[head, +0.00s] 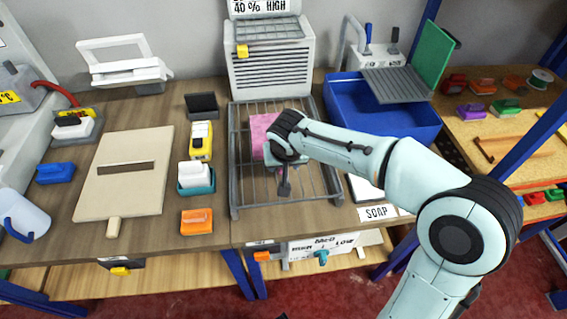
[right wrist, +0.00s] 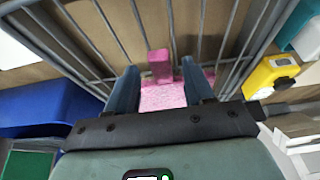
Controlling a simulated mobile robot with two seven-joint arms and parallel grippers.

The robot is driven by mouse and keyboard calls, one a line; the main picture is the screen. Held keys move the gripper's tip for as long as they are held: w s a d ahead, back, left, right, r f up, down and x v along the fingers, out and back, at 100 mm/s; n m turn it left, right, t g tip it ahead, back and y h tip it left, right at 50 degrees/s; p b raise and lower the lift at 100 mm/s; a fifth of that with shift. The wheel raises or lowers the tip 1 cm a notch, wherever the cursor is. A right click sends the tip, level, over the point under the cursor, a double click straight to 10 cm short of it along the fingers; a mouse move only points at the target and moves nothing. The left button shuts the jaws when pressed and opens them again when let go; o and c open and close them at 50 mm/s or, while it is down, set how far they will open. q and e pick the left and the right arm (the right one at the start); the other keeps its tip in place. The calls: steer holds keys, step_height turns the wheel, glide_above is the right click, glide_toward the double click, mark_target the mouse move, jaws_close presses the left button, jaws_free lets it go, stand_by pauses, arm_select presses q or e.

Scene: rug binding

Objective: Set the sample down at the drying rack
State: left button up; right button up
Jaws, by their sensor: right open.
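The pink sample (head: 262,128) lies on the wire drying rack (head: 236,190) in the middle of the bench, partly hidden by my right wrist. My right gripper (head: 283,170) is over the rack at the sample. In the right wrist view, my right gripper (right wrist: 160,72) is open, with its two fingers apart on either side of the pink sample (right wrist: 172,97). A smaller raised pink piece (right wrist: 160,64) shows between the fingertips; I cannot tell if either finger touches it. My left gripper is not in view.
A heater-like grey unit (head: 270,65) stands behind the rack. A blue basin (head: 400,125) is to the right. A wooden board (head: 125,170), a yellow device (head: 201,142), a teal-and-white block (head: 196,178) and an orange block (head: 197,221) are to the left.

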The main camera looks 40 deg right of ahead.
steer(key=p+v, duration=0.1)
steer(key=v, duration=1)
